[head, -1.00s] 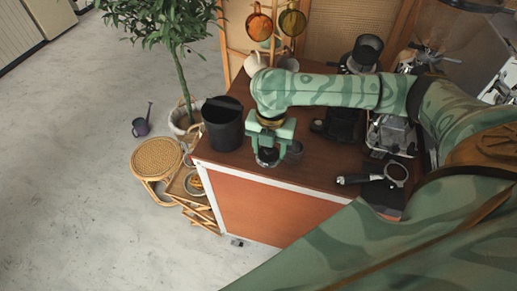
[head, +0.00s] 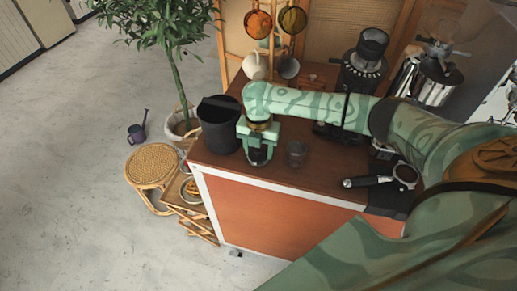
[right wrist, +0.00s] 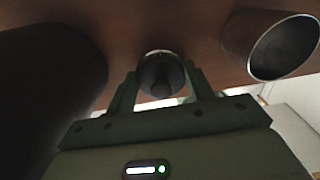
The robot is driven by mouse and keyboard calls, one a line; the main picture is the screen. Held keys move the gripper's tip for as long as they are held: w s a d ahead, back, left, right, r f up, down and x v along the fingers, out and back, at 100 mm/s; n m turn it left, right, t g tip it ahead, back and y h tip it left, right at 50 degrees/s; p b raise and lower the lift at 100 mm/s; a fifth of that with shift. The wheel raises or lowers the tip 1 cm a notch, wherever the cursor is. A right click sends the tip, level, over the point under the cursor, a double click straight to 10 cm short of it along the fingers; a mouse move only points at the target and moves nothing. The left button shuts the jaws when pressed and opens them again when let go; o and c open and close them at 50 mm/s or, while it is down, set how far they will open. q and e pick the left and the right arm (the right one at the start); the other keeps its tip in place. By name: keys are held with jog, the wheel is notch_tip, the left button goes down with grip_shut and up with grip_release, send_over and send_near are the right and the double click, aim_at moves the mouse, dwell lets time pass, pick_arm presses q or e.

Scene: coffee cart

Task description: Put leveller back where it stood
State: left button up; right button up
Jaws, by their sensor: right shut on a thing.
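The leveller (head: 258,155) is a small dark round tool with a metal rim, at the front left of the brown cart top. My right gripper (head: 258,148) points down and is shut on it. In the right wrist view the leveller (right wrist: 162,76) sits between the two green fingers (right wrist: 160,88), close to the wooden surface. I cannot tell whether its base touches the top. My left gripper is not in view.
A black bin (head: 219,130) stands just left of my right gripper. A small grey cup (head: 296,153) stands just right of it. A portafilter (head: 370,181) lies farther right, and a grinder (head: 362,70) stands at the back. The cart's front edge is close.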

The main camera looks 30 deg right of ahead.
jog(key=o, duration=1.1)
jog(key=shift+f, duration=0.1)
jog(key=shift+c, duration=0.2)
notch_tip(320, 180, up, 12)
jog(key=p, duration=0.4)
